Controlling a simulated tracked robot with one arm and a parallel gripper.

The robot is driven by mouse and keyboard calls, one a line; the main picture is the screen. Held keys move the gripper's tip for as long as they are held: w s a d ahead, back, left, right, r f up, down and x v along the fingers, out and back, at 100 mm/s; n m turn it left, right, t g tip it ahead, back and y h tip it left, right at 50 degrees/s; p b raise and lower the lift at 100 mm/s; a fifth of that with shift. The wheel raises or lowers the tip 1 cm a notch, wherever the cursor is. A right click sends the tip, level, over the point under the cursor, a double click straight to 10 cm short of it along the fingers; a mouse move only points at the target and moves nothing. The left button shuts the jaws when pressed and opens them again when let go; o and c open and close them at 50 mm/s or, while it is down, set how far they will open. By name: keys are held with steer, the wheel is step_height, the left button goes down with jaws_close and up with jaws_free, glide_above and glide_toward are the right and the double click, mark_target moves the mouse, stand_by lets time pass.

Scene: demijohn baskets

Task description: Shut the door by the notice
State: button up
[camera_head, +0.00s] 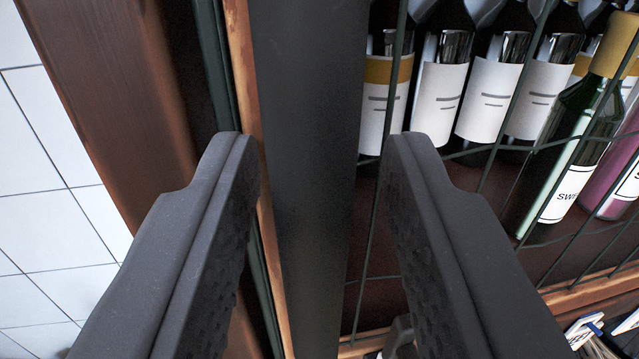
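The door appears as a wire grid (480,170) whose dark upright frame bar (305,200) runs down the middle of the view. My gripper (318,145) is open, its two dark fingers on either side of this bar. A gap shows between the bar and the right finger. I cannot tell whether the left finger touches the bar. The door's hinges and its far edge are out of view. I see no notice that I can make out.
Behind the grid stand several dark bottles with white labels (437,100) and a green bottle (570,150) on a reddish-brown shelf. Left of the bar are a thin wooden edge (243,70), a brown wooden post (110,70) and white tiles (50,130). Papers or booklets (590,330) lie at bottom right.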

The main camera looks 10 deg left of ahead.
steer(key=shift+s, duration=0.1)
steer(key=s+d+b, duration=0.1)
steer(key=s+b, duration=0.2)
steer(key=s, duration=1)
steer(key=shift+s+d, duration=0.3)
steer(key=shift+d, duration=0.1)
steer(key=w+d+m+h+b, duration=0.2)
steer(key=w+d+h, duration=0.15)
steer(key=d, duration=1.65)
steer(key=w+d+f+g+y+b, duration=0.1)
steer(key=d+f+g, duration=0.1)
steer(key=d+f, duration=1)
steer(key=d, duration=0.3)
steer(key=shift+w+d+f+n, duration=0.25)
steer(key=shift+d+f+n, duration=0.05)
steer(key=shift+d+f, duration=0.1)
